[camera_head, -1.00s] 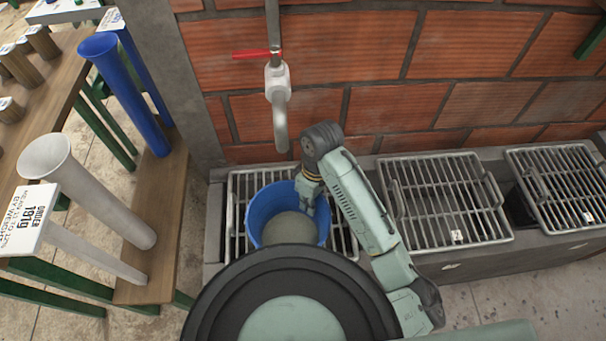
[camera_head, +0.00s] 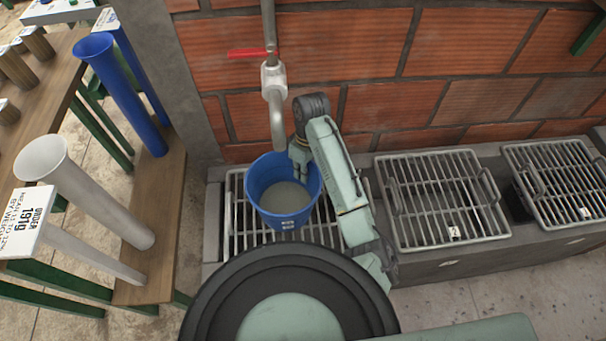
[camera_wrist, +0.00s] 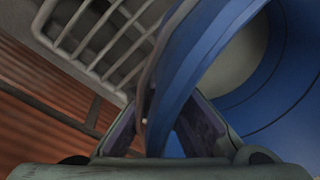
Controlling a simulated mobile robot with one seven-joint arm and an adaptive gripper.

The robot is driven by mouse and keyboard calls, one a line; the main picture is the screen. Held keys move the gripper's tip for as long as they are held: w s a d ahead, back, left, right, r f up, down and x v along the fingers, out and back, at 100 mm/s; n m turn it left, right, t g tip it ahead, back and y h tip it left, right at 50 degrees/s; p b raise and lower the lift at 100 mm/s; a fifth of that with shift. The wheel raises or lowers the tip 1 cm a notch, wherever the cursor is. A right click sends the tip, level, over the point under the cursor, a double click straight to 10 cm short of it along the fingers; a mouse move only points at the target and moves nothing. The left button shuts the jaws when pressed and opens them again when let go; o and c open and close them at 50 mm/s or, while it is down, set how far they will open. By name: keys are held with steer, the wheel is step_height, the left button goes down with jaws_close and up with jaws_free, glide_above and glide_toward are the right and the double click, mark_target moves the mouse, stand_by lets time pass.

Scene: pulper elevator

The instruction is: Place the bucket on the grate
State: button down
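A blue bucket (camera_head: 285,208) with a grey inside is over the left metal grate (camera_head: 237,238), below the tap. It looks upright or slightly tilted; I cannot tell whether its bottom touches the bars. My gripper (camera_head: 301,166) is at the bucket's right back rim. In the wrist view the rim of the bucket (camera_wrist: 285,92) passes between the two fingers of my gripper (camera_wrist: 155,118), which close on it. Grate bars (camera_wrist: 105,35) show at the upper left there.
A pipe tap (camera_head: 275,100) with a red handle (camera_head: 249,54) hangs from the brick wall just above the bucket. Two more grates (camera_head: 440,205) (camera_head: 560,190) lie to the right. A wooden bench (camera_head: 155,225) with blue and white tubes stands at the left.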

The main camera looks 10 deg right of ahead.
steer(key=shift+f, duration=0.6)
steer(key=c, duration=1.8)
jaws_free()
step_height(320, 180, up, 12)
steer(key=w+d+p, duration=0.1)
steer(key=shift+d, duration=0.1)
